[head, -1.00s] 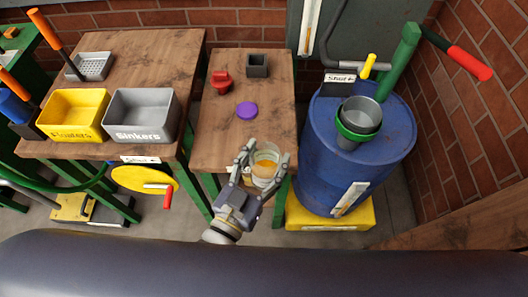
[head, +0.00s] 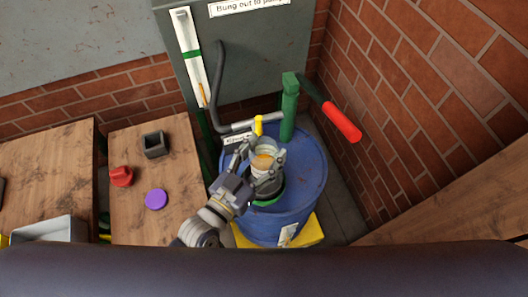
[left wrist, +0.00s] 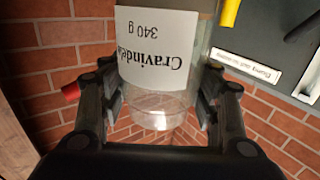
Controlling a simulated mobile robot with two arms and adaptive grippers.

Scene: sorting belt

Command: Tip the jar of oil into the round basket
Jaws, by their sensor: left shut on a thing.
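My left gripper (head: 257,168) is shut on the clear jar of oil (head: 263,160), which has amber liquid inside. In the head view the jar is above the blue drum, over the round basket. The round basket (head: 270,193) shows only partly, with its dark side and green band, below the jar and fingers. In the left wrist view the jar (left wrist: 158,100) stands between the two fingers, with a white label reading upside down. Its exact tilt is hard to tell. My right gripper is not in view.
The blue drum (head: 308,185) carries a green pump post (head: 289,110) with a red-ended handle (head: 342,122) and a small yellow tap (head: 258,125). A wooden table (head: 178,190) at left holds a purple lid (head: 156,199), a red knob (head: 121,176) and a dark square cup (head: 154,144).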

